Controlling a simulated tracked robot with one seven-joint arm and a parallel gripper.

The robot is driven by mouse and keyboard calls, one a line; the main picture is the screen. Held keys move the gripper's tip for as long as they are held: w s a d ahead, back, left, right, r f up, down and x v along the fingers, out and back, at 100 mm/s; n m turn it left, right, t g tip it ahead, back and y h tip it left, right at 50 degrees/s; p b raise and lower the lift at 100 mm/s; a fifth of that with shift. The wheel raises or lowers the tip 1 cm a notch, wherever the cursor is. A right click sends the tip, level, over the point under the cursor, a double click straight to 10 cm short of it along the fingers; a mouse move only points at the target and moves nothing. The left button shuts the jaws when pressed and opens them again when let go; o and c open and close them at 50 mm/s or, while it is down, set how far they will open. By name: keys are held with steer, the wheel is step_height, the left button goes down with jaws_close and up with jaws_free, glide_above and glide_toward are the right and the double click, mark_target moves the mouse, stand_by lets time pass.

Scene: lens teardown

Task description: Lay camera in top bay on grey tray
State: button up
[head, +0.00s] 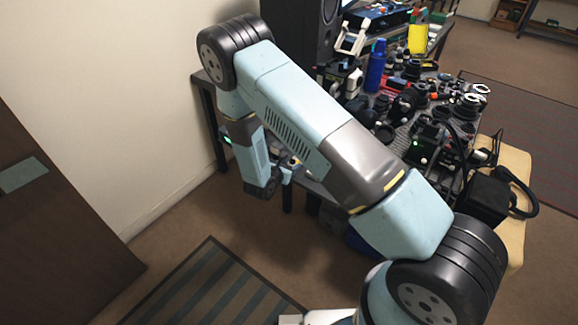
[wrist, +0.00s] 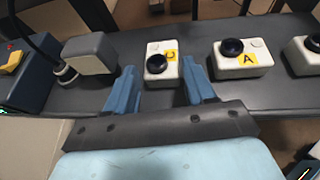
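In the wrist view, a small white camera (wrist: 155,48) with a black lens and a yellow label C stands on a dark grey surface. My gripper (wrist: 159,68) is open, with its blue fingers on either side of this camera and a visible gap at each side. A second white camera (wrist: 256,62) labelled A stands to the right, and a third white camera (wrist: 300,62) is cut off at the right edge. In the head view, my gripper (head: 290,166) is small beside the bench's near left end. I cannot identify the grey tray or its top bay.
Left of camera C is a grey and white block (wrist: 90,54) with a cable. A blue box with a yellow part (wrist: 14,62) is at the far left. In the head view, the bench (head: 405,135) is crowded with lenses, a blue bottle (head: 376,66) and tools.

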steer(key=shift+o, duration=1.3)
steer(key=shift+r, duration=0.1)
steer(key=v, duration=1.2)
steer(key=s+d+r+m+g+h, duration=0.1)
steer(key=d+r+m+g, duration=0.3)
steer(key=d+r+m, duration=0.75)
steer(key=s+d+r+m+g+h, duration=0.1)
steer(key=d+r+m+g, duration=0.5)
steer(key=r, duration=1.1)
steer(key=s+d+r+m+t+y, duration=0.2)
steer(key=s+d+r+m+y, duration=0.2)
steer(key=s+r, duration=0.5)
steer(key=s+d+r+m+t+y, duration=0.2)
steer(key=s+d+r+m+y, duration=0.2)
steer(key=s+r+m, duration=0.4)
steer(key=shift+s+d+r+y, duration=0.3)
steer(key=shift+s+d+r, duration=0.6)
steer(key=shift+s, duration=1.1)
